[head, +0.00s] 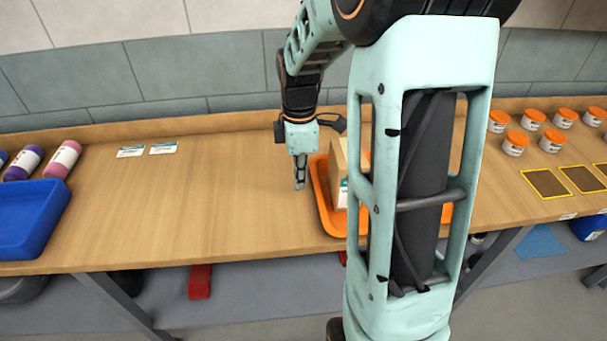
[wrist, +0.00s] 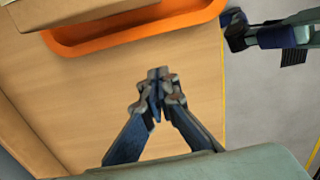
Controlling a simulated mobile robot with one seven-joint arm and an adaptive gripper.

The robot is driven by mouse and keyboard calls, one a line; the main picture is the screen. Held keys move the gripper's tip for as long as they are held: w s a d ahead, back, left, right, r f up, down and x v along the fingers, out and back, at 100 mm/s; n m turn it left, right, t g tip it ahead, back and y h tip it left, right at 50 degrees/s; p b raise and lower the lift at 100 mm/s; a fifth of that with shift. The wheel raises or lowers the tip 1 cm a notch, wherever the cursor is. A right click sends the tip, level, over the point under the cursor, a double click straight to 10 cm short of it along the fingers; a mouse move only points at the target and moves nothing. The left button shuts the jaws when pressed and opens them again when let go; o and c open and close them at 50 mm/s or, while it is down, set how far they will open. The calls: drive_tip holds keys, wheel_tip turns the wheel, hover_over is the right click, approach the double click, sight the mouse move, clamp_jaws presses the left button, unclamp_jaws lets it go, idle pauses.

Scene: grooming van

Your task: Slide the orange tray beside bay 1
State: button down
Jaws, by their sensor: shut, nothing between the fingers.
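The orange tray (head: 327,212) lies on the wooden bench, partly hidden behind my arm in the head view. A cardboard box (head: 338,178) with a pale label stands in it. My gripper (head: 300,186) is shut and empty, pointing down just left of the tray's left edge. In the wrist view the tray (wrist: 140,30) lies across the top with the box (wrist: 75,10) in it. My gripper (wrist: 158,82) is in the middle there, with bare wood between it and the tray's rim. No bay marked 1 can be read.
A blue tray (head: 30,215) and several bottles (head: 62,160) are at the left. Several orange-lidded jars (head: 532,119) and dark yellow-edged squares (head: 548,184) are at the right. The bench between blue tray and gripper is clear.

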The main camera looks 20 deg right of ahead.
wheel_tip(320, 180, down, 8)
drive_tip(key=shift+r, duration=0.2)
drive_tip(key=d, duration=0.2)
drive_tip(key=shift+s+d+r+p, duration=0.25)
drive_tip(key=shift+s+d+p, duration=0.05)
drive_tip(key=shift+d, duration=0.05)
drive_tip(key=shift+s+d, duration=0.15)
drive_tip(key=shift+d, duration=0.5)
drive_tip(key=shift+d, duration=0.1)
drive_tip(key=s+d, duration=0.1)
drive_tip(key=d, duration=0.6)
drive_tip(key=s+d+p, duration=0.1)
drive_tip(key=s+d, duration=0.1)
drive_tip(key=d, duration=0.5)
drive_tip(key=s+d+p, duration=0.1)
drive_tip(key=s+d, duration=0.1)
drive_tip(key=d, duration=0.6)
drive_tip(key=shift+s, duration=0.2)
drive_tip(key=shift+a, duration=0.1)
